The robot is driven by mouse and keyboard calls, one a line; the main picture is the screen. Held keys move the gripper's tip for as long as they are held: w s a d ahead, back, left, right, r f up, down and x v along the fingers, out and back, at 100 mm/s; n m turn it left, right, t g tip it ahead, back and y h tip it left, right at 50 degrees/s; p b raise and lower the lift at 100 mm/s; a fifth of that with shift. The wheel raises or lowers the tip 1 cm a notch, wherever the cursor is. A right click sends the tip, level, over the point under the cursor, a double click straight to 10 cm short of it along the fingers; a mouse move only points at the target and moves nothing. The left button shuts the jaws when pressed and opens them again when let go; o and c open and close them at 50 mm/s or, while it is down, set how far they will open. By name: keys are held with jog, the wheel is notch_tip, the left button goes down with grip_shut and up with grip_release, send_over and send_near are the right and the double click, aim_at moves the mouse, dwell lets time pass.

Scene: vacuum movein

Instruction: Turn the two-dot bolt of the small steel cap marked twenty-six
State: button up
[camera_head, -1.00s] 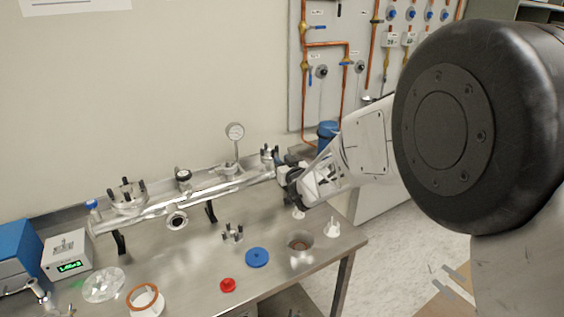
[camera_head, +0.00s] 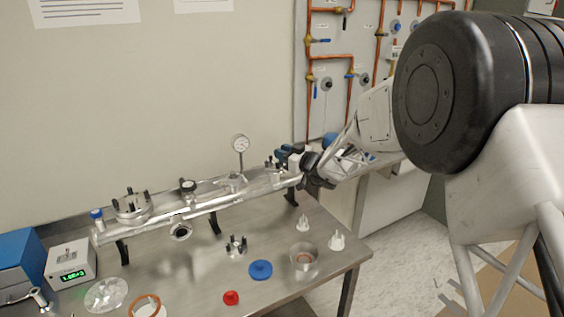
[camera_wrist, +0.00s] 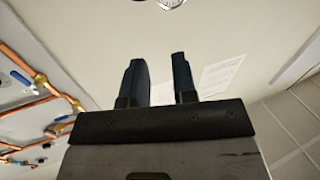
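My gripper (camera_head: 283,156) is at the right end of the long steel tube (camera_head: 205,208), by a small bolted fitting (camera_head: 271,168) that it partly hides. In the wrist view my gripper (camera_wrist: 158,62) has two dark fingers apart with nothing between them. A larger bolted steel flange (camera_head: 132,208) sits on the tube's left end. A small steel piece with upright bolts (camera_head: 236,246) stands on the table. No number twenty-six or dot marks are legible, so I cannot tell which is the named cap.
A pressure gauge (camera_head: 241,144) rises from the tube. A blue disc (camera_head: 260,270), a red cap (camera_head: 231,298), a round metal cup (camera_head: 304,257) and white pointed pieces (camera_head: 336,240) lie on the steel table (camera_head: 205,273). Copper pipes (camera_head: 310,80) run on the wall panel.

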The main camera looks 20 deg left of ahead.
jog(key=w+n+g, duration=0.1)
jog(key=n+g, duration=0.1)
jog(key=g, duration=0.1)
jog(key=n+g+h, duration=0.3)
jog(key=n+g, duration=0.1)
jog(key=g, duration=0.3)
send_near(278, 162)
jog(key=shift+a+f, duration=0.1)
jog(key=shift+a, duration=0.25)
jog(key=shift+x, duration=3.9)
grip_shut()
